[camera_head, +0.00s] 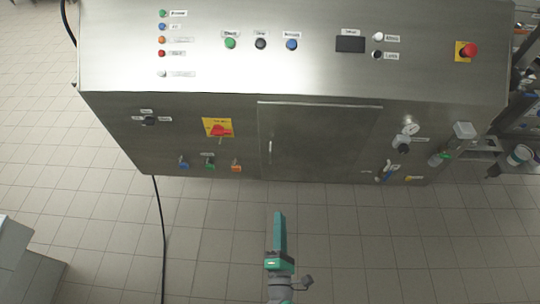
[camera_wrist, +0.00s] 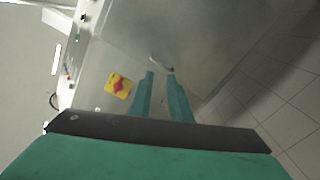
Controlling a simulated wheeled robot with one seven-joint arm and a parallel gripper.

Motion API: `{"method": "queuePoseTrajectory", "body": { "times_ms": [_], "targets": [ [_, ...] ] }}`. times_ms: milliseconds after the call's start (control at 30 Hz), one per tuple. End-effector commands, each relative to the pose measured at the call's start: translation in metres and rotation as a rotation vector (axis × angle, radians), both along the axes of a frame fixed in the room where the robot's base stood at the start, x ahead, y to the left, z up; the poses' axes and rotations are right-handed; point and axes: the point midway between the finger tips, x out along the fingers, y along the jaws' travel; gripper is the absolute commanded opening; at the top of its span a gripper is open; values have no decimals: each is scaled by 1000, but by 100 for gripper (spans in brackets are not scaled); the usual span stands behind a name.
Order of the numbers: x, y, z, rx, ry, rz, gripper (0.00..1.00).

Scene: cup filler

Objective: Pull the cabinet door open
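The cabinet door (camera_head: 325,140) is a grey steel panel on the front of the machine cabinet, and it looks shut. Its handle (camera_head: 270,146) is a small upright bar near the door's left edge. In the wrist view the handle (camera_wrist: 161,65) shows just beyond my fingertips, against the steel door (camera_wrist: 195,35). My gripper (camera_head: 279,214) has green fingers and is in front of the cabinet, below the door in the head view. In the wrist view my gripper (camera_wrist: 161,75) shows a gap between its fingers. It is open and empty, apart from the handle.
A red-and-yellow switch (camera_head: 220,129) sits left of the door. Valves (camera_head: 405,135) stick out on its right. A red emergency button (camera_head: 468,51) is on the top panel. A black cable (camera_head: 161,235) runs over the floor at left. The tiled floor (camera_head: 370,240) before the cabinet is clear.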

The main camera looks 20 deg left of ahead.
Motion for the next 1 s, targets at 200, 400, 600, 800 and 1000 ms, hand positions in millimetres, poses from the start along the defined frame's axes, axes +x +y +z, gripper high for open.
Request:
{"method": "queuePoseTrajectory", "body": {
  "times_ms": [200, 400, 600, 800, 1000],
  "targets": [
    [84, 38, -9, -577, -233, 87, 17],
    [134, 60, -13, -940, -382, 127, 17],
    [154, 69, -13, -1073, -437, 140, 17],
    [173, 80, -12, -1081, -442, 139, 17],
    [205, 96, -12, -1079, -441, 138, 17]
  ]
}}
